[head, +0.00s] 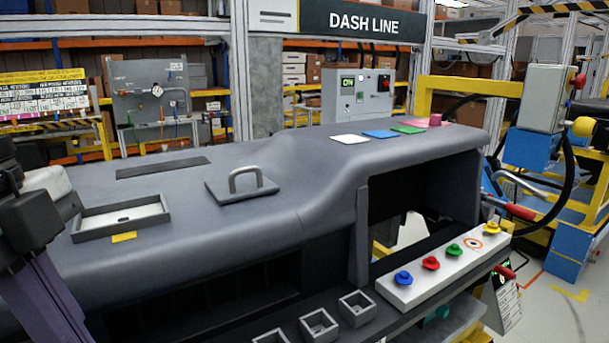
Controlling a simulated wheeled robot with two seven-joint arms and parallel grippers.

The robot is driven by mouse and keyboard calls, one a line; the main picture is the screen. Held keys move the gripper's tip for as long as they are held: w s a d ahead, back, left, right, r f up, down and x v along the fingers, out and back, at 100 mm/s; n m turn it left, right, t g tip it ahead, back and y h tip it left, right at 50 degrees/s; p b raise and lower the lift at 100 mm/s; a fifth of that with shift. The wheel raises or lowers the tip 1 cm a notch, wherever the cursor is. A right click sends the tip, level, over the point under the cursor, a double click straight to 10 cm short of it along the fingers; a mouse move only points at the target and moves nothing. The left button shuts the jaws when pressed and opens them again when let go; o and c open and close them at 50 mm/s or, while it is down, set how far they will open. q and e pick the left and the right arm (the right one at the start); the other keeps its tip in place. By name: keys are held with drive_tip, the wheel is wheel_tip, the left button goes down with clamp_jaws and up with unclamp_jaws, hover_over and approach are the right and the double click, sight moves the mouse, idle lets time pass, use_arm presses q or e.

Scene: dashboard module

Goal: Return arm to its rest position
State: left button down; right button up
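Part of my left arm, in dark and pale grey, stands upright at the left edge of the head view. My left gripper (30,215) appears to be the dark, blocky part beside the left end of the dashboard. I cannot make out its fingertips or whether it holds anything. My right arm and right gripper are out of view. The grey dashboard module (290,160) runs across the middle. A square panel with a handle (243,187) lies on its top, and a shallow grey tray (120,217) sits near its left end, close to my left arm.
White, blue, green and pink pieces lie on the dashboard's raised right part, including a blue card (380,134). A white button box (445,265) with several coloured buttons and small open bins (319,325) stand on the front ledge. Yellow-blue equipment (560,180) stands right.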

use_arm(q)
drive_tip(key=shift+r, duration=0.7)
drive_tip(key=shift+f, duration=0.1)
wheel_tip(320, 180, down, 7)
drive_tip(key=b, duration=0.5)
drive_tip(key=shift+f, duration=0.35)
drive_tip(key=shift+s, duration=0.1)
